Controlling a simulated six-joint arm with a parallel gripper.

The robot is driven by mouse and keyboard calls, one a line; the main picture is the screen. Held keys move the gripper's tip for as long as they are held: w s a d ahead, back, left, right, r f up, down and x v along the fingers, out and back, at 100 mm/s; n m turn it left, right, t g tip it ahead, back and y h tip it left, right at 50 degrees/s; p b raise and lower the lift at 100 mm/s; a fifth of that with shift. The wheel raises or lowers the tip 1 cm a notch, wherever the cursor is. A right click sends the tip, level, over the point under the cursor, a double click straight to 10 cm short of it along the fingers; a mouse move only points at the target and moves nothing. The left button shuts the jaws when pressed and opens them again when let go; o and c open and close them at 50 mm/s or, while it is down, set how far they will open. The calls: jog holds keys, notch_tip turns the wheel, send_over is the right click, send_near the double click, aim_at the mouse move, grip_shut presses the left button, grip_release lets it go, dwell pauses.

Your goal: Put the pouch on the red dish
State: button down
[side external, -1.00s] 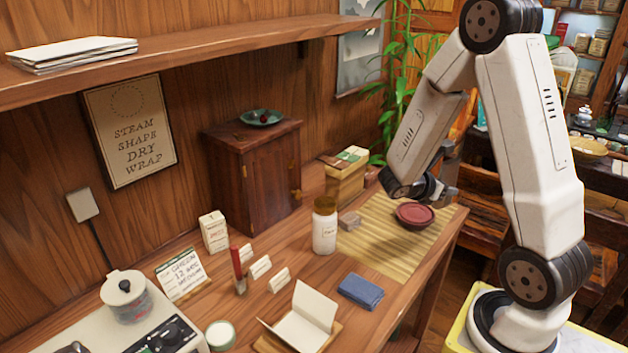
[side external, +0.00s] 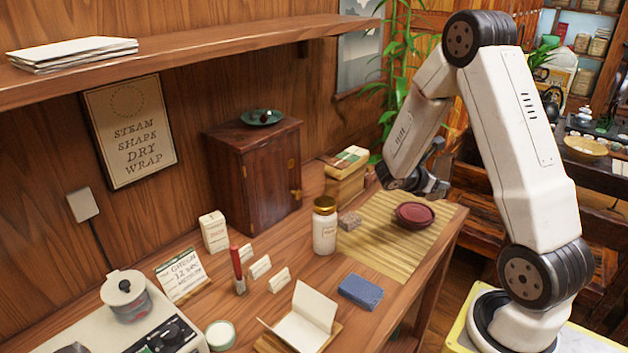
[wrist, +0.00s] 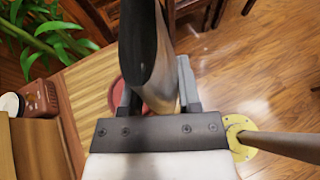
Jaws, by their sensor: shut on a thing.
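The red dish (side external: 415,214), round and dark red, lies on the slatted bamboo mat at the right end of the table. My gripper (side external: 440,188) is just above and behind the dish in the side view. In the wrist view my gripper (wrist: 157,95) is shut on a dark narrow thing (wrist: 144,50) with a tan lower part; I cannot tell from its shape whether this is the pouch. Part of the red dish (wrist: 115,92) shows behind the left finger. The held thing cannot be made out in the side view.
The bamboo mat (side external: 385,250) has free room in front of the dish.

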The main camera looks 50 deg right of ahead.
jog(key=w+d+f, duration=0.1)
jog(key=f, duration=0.1)
jog(key=w+d+f, duration=0.4)
jog(key=shift+w+f, duration=0.25)
jog(key=shift+f, duration=0.05)
jog(key=shift+w+d+f, duration=0.1)
jog(key=shift+w+f, duration=0.1)
jog(key=shift+f, duration=1.65)
jog(key=shift+f, duration=0.15)
jog(key=shift+c, duration=1.5)
grip_release()
